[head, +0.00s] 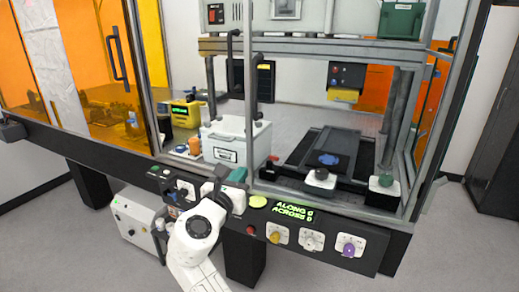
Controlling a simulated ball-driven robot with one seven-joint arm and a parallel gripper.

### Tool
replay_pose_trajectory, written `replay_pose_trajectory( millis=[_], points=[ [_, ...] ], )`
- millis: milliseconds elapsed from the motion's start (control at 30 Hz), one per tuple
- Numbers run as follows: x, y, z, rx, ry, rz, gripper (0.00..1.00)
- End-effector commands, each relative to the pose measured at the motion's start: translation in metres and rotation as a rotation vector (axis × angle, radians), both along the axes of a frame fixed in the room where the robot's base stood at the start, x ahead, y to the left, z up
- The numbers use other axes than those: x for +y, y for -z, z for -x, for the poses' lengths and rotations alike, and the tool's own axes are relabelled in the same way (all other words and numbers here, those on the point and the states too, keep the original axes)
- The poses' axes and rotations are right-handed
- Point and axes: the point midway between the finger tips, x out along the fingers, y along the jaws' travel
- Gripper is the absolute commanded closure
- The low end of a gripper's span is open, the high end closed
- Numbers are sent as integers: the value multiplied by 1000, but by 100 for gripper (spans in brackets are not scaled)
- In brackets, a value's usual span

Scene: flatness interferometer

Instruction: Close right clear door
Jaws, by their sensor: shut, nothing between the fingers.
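The right clear door seems to be the see-through panel in the middle of the front, bounded on its right by a grey upright edge (248,100). A dark vertical handle (232,62) shows near that edge. To the right of the edge, the front looks open onto the stage inside, though clear material is hard to tell. My gripper (226,190) is low in front of the enclosure, by the front rail and below the door's lower right corner. It looks shut and empty. Its fingertips are small and partly hidden, and I cannot tell whether they touch anything.
The orange left panel (105,95) has a black handle (118,58). Inside are a white box (236,145), a yellow device (186,113) and a dark stage (328,148). The front control rail carries knobs and a green display (294,213). A white floor cabinet (137,225) stands below.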

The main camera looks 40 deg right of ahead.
Motion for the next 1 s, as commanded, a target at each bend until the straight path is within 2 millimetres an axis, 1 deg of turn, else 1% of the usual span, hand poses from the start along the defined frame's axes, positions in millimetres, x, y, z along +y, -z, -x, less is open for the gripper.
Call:
replay_pose_trajectory(
  millis=[167,267,500,700,900,1000],
  points=[
    [-17,-1,-7,6,5,2,100],
    [-33,-1,-15,6,5,2,100],
    [-76,-1,-35,4,5,1,100],
    [-106,-1,-51,2,4,0,100],
    [-122,-1,-59,2,2,1,100],
    [-125,0,-60,2,2,0,100]
  ],
)
